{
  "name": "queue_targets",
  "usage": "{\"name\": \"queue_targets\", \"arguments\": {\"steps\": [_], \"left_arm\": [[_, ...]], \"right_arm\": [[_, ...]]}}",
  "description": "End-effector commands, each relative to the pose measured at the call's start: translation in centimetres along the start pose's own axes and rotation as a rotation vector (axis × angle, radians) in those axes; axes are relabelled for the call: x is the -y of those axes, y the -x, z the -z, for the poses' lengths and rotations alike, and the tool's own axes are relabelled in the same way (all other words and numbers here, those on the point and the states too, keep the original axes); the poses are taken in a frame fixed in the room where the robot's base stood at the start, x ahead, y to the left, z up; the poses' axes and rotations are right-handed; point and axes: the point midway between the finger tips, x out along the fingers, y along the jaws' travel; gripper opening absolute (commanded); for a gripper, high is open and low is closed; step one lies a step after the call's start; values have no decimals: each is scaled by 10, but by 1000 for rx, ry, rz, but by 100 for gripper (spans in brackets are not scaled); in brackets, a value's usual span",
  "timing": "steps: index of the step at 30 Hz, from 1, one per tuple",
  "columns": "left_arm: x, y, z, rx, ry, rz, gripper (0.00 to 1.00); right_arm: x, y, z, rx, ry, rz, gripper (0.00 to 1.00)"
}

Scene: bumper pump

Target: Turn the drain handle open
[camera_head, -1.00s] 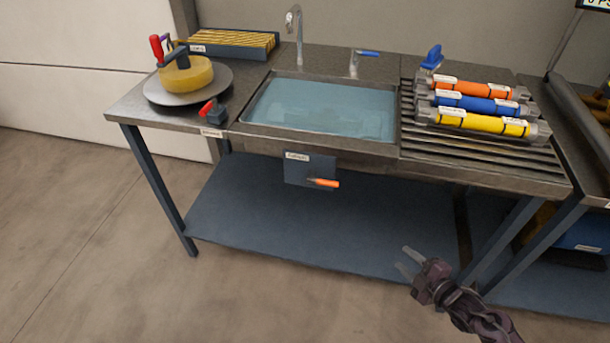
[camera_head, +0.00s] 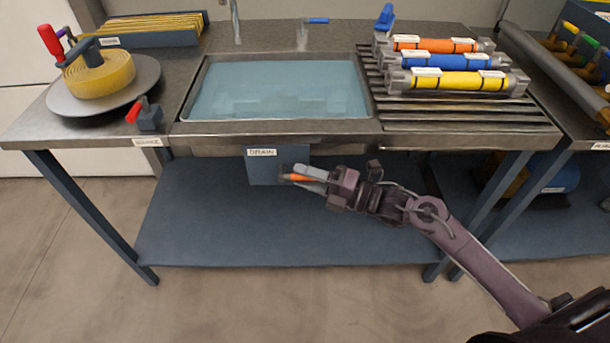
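The drain handle is an orange lever (camera_head: 298,178) on the blue-grey panel labelled DRAIN (camera_head: 262,170), below the front edge of the sink. It lies roughly level and points right. My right gripper (camera_head: 308,177) is at the handle, reaching in from the right. Its pale fingers overlap the outer part of the handle and hide some of it. I cannot tell whether they are closed on it or only around it. The sink basin (camera_head: 280,88) above holds bluish water. My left gripper is not in view.
On the left stand a yellow hose roll (camera_head: 98,76) on a round plate and a small red-handled clamp (camera_head: 146,116). Orange, blue and yellow cylinders (camera_head: 445,82) lie on the slatted right side. The lower shelf (camera_head: 230,225) is bare.

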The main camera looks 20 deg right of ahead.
Motion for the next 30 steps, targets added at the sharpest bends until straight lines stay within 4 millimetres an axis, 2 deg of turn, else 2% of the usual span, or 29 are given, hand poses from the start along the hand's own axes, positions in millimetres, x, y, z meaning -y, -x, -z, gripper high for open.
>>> {"name": "queue_targets", "arguments": {"steps": [9,18,30], "left_arm": [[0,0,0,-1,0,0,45],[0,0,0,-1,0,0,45],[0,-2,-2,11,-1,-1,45]], "right_arm": [[1,-4,0,0,-1,2,37],[1,-4,0,0,-1,2,0],[2,-3,0,3,-4,-6,0]]}}
